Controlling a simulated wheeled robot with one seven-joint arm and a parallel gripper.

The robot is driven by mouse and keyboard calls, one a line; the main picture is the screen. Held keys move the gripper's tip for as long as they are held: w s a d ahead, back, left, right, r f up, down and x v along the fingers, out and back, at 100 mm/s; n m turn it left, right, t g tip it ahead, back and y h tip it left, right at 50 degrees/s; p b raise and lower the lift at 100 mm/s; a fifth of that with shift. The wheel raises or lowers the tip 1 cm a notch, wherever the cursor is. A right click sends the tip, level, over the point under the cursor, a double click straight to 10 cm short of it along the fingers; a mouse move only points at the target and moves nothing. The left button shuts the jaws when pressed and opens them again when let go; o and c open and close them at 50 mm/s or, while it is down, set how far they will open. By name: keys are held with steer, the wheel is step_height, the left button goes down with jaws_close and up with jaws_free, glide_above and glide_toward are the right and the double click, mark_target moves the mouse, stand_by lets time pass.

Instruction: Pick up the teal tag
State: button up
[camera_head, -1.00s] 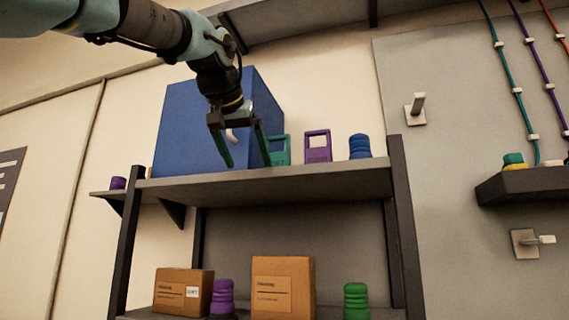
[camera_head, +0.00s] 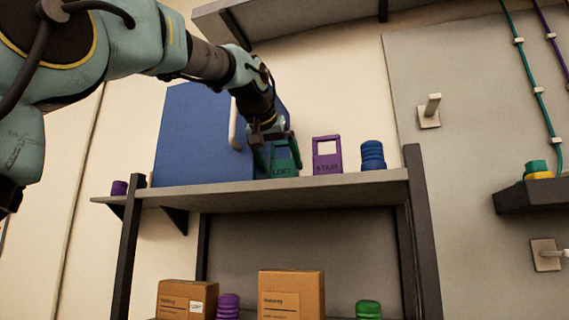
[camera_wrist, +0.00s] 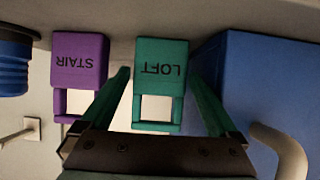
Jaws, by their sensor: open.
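The teal tag (camera_head: 285,171), marked LOFT, stands upright on the upper shelf (camera_head: 240,196) with an open frame at its top. My gripper (camera_head: 277,150) is open at the tag, partly covering its upper part in the head view. In the wrist view the teal tag (camera_wrist: 161,65) appears upside down between my two green fingers (camera_wrist: 160,82). A gap shows on each side, so the fingers look apart from it.
A purple STAIR tag (camera_head: 327,165) stands close to the right, then a blue ribbed spool (camera_head: 372,155). A large blue box (camera_head: 190,150) with a pale handle (camera_head: 234,125) is close on the left. Boxes (camera_head: 291,284) sit on the lower shelf.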

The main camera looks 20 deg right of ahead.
mark_target(287, 175)
steer(key=shift+w+d, duration=0.3)
steer(key=shift+w, duration=0.1)
steer(key=p+x, duration=0.2)
steer(key=x, duration=0.2)
steer(key=shift+w+d, duration=0.3)
steer(key=shift+d, duration=0.05)
steer(key=shift+w+d+f, duration=0.25)
steer(key=shift+w+f, duration=0.05)
steer(key=c, duration=1.2)
